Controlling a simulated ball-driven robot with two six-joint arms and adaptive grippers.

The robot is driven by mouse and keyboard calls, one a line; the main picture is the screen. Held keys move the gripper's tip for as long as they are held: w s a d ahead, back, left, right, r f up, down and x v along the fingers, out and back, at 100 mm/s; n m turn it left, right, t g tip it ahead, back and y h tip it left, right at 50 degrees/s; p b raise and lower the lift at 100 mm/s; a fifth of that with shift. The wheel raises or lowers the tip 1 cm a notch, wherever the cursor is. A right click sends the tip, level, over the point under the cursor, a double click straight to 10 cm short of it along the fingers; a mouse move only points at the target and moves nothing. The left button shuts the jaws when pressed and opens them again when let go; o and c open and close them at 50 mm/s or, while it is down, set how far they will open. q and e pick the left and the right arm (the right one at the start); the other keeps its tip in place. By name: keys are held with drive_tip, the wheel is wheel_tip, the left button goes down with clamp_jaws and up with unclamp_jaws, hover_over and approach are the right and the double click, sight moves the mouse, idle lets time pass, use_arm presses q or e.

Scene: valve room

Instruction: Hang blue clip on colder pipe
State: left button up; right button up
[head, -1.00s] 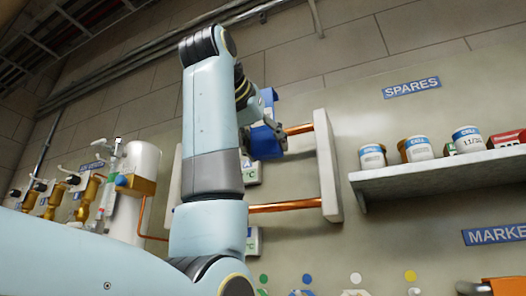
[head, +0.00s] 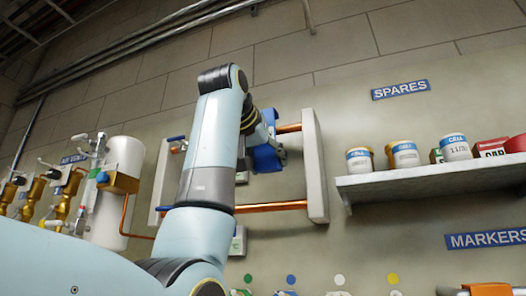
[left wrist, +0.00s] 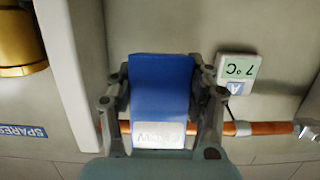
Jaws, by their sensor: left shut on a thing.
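My left gripper (left wrist: 160,104) is shut on the blue clip (left wrist: 160,85), a blue block with a pale printed label at one end. In the head view the clip (head: 266,158) is at the upper copper pipe (head: 288,128), partly hidden by my arm. In the left wrist view the upper pipe (left wrist: 262,128) runs behind the clip and fingers; I cannot tell whether they touch. A display with an A tag (left wrist: 238,72) beside this pipe reads 7 °C, upside down. The lower copper pipe (head: 270,207) has a display (head: 238,241) too small to read. My right gripper is out of view.
A pale upright post (head: 315,165) bounds the pipes on the right. Farther right a shelf (head: 430,187) under a SPARES sign (head: 400,90) holds several cans and boxes. A white tank (head: 118,190) with brass valves stands left. Coloured round markers line the wall below.

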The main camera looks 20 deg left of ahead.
use_arm(q)
drive_tip(key=shift+w+r+p, duration=0.1)
drive_tip(key=shift+w+p, duration=0.65)
drive_tip(key=shift+w, duration=1.35)
drive_tip(key=shift+c, duration=0.6)
drive_tip(key=shift+s+f, duration=0.1)
drive_tip(key=shift+f, duration=0.4)
drive_tip(key=shift+d+f+b, duration=0.1)
drive_tip(key=shift+f+b, duration=0.15)
drive_tip(key=shift+b, duration=0.1)
drive_tip(key=o, duration=1.4)
drive_tip(key=shift+c, duration=0.2)
